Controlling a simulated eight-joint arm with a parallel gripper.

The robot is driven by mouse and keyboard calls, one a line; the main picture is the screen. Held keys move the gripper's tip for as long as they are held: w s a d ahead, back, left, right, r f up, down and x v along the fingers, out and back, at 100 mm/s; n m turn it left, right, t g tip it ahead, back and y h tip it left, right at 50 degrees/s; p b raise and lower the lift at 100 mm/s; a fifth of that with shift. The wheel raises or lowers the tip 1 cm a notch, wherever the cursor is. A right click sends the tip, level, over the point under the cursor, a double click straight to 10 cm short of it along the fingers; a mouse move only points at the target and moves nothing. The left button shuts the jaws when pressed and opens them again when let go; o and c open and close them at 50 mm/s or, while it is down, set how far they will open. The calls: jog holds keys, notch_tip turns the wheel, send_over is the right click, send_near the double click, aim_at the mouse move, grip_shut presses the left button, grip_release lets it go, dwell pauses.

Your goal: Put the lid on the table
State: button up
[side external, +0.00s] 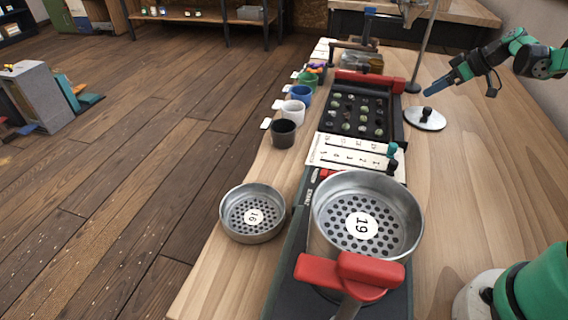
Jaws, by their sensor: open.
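The lid (424,124) is a round silver disc with a black knob in the middle. It appears to lie flat on the wooden table (470,170), just right of the black tray. The exact height above the lid cannot be told.
A black tray (397,135) with several greenish pieces stands left of the lid. Several cups, one of them white (292,113), line the table's left edge. Metal sieves marked 19 (417,222) and 16 (225,220) stand in front.

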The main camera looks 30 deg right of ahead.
jog(key=t, duration=0.1)
send_near(429, 108)
jog(key=w+f, duration=0.1)
jog(key=w+a+f, duration=0.1)
jog(key=shift+w+f+n+y, duration=0.15)
jog(key=shift+f+n+y, duration=0.15)
jog(key=shift+n, duration=0.1)
jog(key=shift+d+f, duration=0.1)
jog(key=shift+f, duration=0.1)
jog(key=shift+x, duration=2.65)
grip_shut()
